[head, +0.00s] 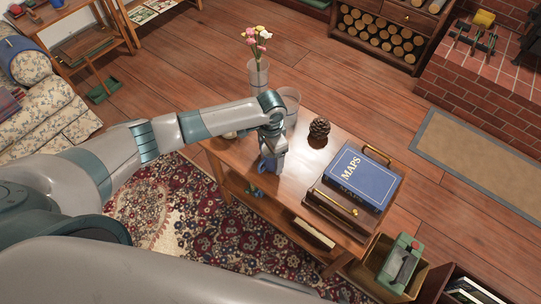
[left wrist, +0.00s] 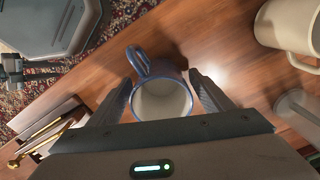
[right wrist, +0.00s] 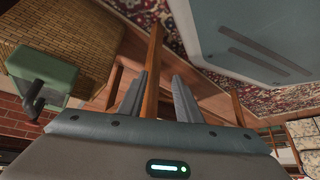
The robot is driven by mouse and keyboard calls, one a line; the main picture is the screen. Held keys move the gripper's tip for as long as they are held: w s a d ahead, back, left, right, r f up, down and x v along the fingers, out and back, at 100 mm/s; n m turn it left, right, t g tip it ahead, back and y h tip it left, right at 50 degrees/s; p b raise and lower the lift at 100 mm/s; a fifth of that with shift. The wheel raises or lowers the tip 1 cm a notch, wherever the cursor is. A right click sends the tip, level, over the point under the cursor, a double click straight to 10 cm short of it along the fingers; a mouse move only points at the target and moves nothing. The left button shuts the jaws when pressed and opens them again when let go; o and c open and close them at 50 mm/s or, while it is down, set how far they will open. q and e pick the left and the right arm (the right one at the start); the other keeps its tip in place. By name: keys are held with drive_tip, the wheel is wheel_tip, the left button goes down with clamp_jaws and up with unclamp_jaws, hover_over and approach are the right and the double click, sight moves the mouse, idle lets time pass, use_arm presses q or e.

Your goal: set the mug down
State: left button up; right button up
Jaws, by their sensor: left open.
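In the left wrist view a blue mug (left wrist: 160,100) with a pale inside stands between the two fingers of my left gripper (left wrist: 160,83). Its handle points up and left, and the wooden table (left wrist: 225,50) is below it. The fingers are open, one on each side of the mug, very close to its wall. In the head view my left gripper (head: 270,150) reaches down over the table and largely hides the mug. My right gripper (right wrist: 158,75) is open and empty in the right wrist view, away from the mug. It is outside the head view.
The table also bears a blue MAPS book (head: 363,174) on a wooden box, a pine cone (head: 319,128), a clear glass jar (head: 290,103) and a flower vase (head: 258,73). A cream mug (left wrist: 285,25) is near my left gripper. A green object (head: 400,259) stands beyond the table's right end.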

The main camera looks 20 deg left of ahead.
use_arm(q)
wheel_tip(320, 180, up, 12)
drive_tip(key=shift+b, duration=0.45)
use_arm(e)
drive_tip(key=w, duration=0.1)
drive_tip(key=w+a+r, duration=0.1)
drive_tip(key=w+t, duration=0.1)
drive_tip(key=shift+a+r, duration=0.3)
drive_tip(key=shift+a, duration=0.05)
drive_tip(key=shift+s+f, duration=0.1)
drive_tip(key=shift+s, duration=0.05)
drive_tip(key=shift+d, duration=0.5)
drive_tip(key=shift+a, duration=0.45)
